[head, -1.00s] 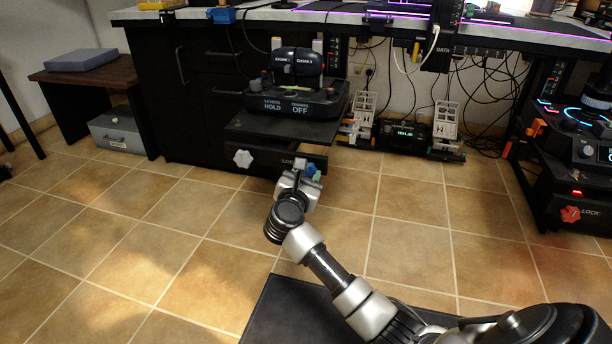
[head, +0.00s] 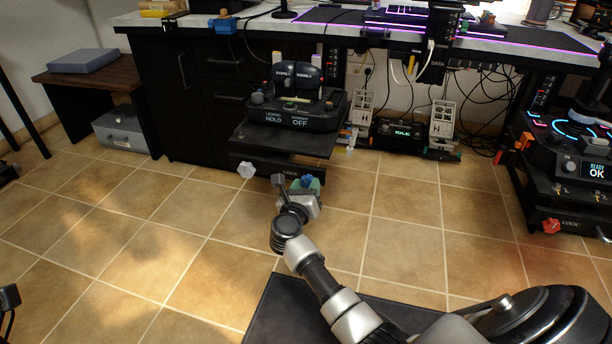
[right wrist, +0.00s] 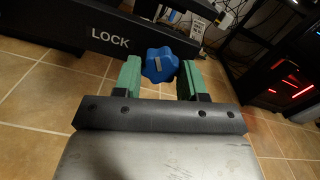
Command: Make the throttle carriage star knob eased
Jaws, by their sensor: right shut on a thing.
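The throttle console (head: 296,118), labelled "LEVERS HOLD" and "ENGINES OFF", stands on a dark carriage (head: 268,140) under the desk. A white star knob (head: 246,171) is at the left of the carriage front. A blue star knob (head: 308,182) is at its right, near the LOCK label. My right gripper (head: 305,187) reaches up to the blue knob from below. In the right wrist view, the blue knob (right wrist: 160,65) lies between the green finger pads of my right gripper (right wrist: 161,80), which is shut on it. My left gripper is not clearly in view.
Another carriage with a red star knob (head: 551,226) and a "READY OK" screen (head: 595,171) stands at the right. A grey case (head: 122,130) sits beneath a brown side table (head: 90,76). Cables hang under the desk. The tiled floor (head: 130,235) at left is open.

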